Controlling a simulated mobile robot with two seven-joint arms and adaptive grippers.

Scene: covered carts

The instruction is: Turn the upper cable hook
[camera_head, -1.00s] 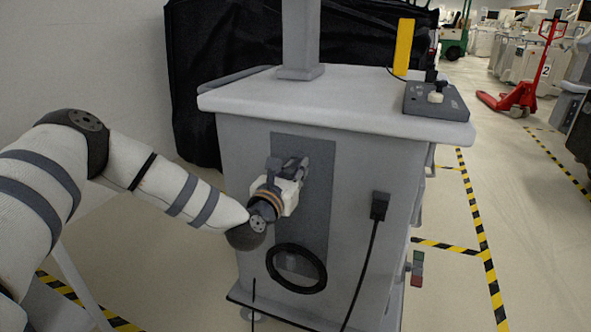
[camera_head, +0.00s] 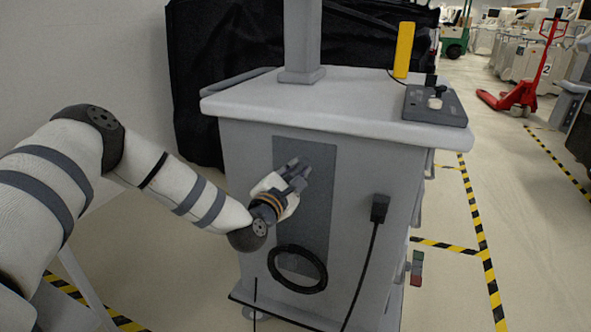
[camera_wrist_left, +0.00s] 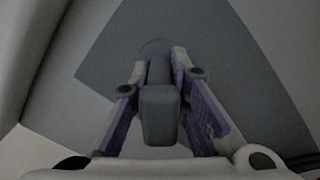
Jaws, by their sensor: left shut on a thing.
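The upper cable hook (camera_wrist_left: 160,112) is a dark grey block on a stem, standing out from a dark plate (camera_head: 318,200) on the cart's side. In the left wrist view it sits between the two purple-padded fingers of my left gripper (camera_wrist_left: 163,85), which is shut on it. In the head view my left gripper (camera_head: 296,172) is at the upper part of the plate, tilted, and hides most of the hook. A black cable coil (camera_head: 297,268) hangs on the lower part of the plate, below the gripper. My right gripper does not show.
The grey cart (camera_head: 375,170) has an overhanging white top (camera_head: 350,110) with a control box (camera_head: 435,105) on it. A black plug (camera_head: 379,208) with a hanging cable is right of the plate. A red pallet jack (camera_head: 520,95) stands far right on open floor.

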